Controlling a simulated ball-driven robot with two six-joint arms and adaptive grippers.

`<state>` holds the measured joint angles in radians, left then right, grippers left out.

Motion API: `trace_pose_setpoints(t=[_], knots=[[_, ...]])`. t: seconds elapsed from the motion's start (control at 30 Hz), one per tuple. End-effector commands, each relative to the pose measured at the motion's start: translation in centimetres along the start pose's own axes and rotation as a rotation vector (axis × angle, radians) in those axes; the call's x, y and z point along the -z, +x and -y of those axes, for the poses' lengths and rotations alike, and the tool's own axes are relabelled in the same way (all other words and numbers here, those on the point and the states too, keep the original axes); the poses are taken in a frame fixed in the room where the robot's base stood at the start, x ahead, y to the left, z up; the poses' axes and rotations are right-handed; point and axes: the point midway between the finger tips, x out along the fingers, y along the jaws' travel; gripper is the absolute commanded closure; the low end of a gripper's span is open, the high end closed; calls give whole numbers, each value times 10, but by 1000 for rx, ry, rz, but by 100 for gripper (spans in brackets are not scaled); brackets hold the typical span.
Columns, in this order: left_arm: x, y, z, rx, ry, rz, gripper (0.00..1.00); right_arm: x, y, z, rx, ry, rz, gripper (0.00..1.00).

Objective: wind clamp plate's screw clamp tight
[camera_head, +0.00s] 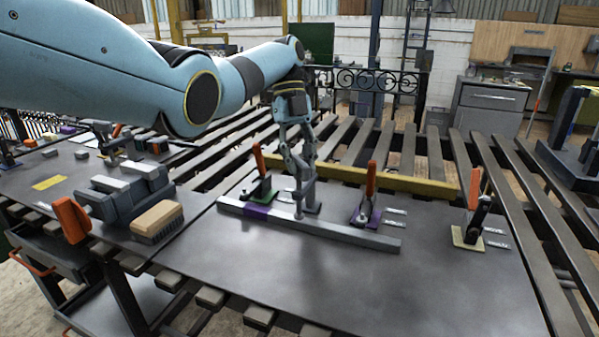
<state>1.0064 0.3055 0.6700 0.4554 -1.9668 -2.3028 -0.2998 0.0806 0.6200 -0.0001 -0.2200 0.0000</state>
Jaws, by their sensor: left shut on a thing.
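My left gripper (302,178) points down at the middle of the steel plate table (300,285). It is shut on the upper part of a small grey screw clamp (299,207), and its fingers hide most of it. The clamp stands upright at a long grey flat bar (340,233) with a purple band near its left end. A dark base shows just right of the clamp. I cannot tell how firmly the clamp presses on the bar. My right gripper is not in view.
Toggle clamps with orange handles stand left (262,188) and right (366,208) of the gripper, and another farther right (471,225). A vise (125,195) and a brush (157,221) sit left. A yellow bar (375,179) lies behind. The front of the plate is clear.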

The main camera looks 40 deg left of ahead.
Motion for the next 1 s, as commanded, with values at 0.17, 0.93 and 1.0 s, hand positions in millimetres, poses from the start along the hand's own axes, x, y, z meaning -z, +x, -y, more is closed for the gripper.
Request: trace_pose_setpoints(t=[0.17,0.93,1.0], knots=[[-1,-2,2,-58,152,5,100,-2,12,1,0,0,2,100],[-1,-5,2,-217,541,11,100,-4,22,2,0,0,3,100],[-1,-5,2,-220,547,11,100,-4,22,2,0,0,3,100]])
